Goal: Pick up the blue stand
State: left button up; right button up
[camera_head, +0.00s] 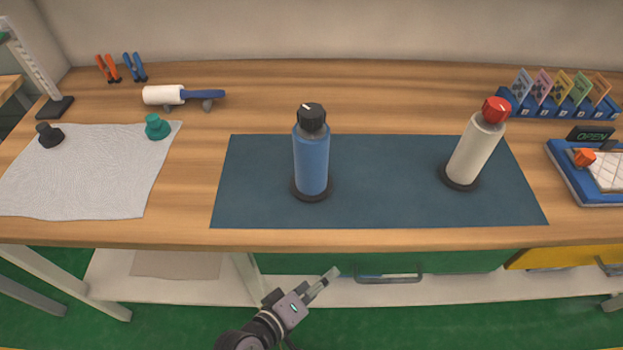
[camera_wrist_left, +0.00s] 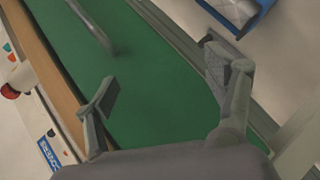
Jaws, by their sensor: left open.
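A long blue stand (camera_head: 555,107) sits at the back right of the wooden table, with several upright coloured cards in its slots. My left gripper (camera_head: 322,284) is in front of the table's front edge, below the tabletop, near the green drawer's handle. It is far to the left of the blue stand, not touching it. In the left wrist view my left gripper (camera_wrist_left: 160,70) has its two fingers wide apart with nothing between them, facing the green drawer front. I cannot make out the stand in that view. My right gripper is not in view.
A dark blue mat (camera_head: 390,205) carries a blue bottle (camera_head: 311,160) and a cream bottle (camera_head: 472,152) with a red cap. An OPEN sign (camera_head: 590,135) and a blue tray (camera_head: 572,185) stand in front of the blue stand. The green drawer's handle (camera_head: 388,278) juts forward.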

aim_at(309, 179)
pick_arm(q)
notch_tip(309, 179, up, 21)
jog(key=n+t+y+b, duration=0.15)
jog(key=n+t, duration=0.75)
jog(key=n, duration=1.1)
jog(key=w+f+n+y+p, duration=0.1)
jog(key=w+n, duration=0.2)
jog(key=w, duration=0.1)
jog(key=w+a+n+y+p, duration=0.1)
jog(key=w+n+y, duration=0.1)
jog(key=w+n, duration=0.1)
jog(key=w+f+n+y+p, duration=0.1)
jog(key=w+n+y, duration=0.1)
jog(key=w+n, duration=0.1)
jog(key=shift+w+a+f+g, duration=0.1)
jog(key=shift+w+f+g, duration=0.05)
jog(key=shift+w, duration=0.25)
jog(key=shift+w+a+f+g, duration=0.1)
jog(key=shift+w+f+g, duration=0.05)
jog(key=shift+w, duration=0.25)
jog(key=w+p, duration=0.1)
jog(key=w, duration=0.4)
jog(key=shift+w+r, duration=0.15)
jog(key=shift+w, duration=0.3)
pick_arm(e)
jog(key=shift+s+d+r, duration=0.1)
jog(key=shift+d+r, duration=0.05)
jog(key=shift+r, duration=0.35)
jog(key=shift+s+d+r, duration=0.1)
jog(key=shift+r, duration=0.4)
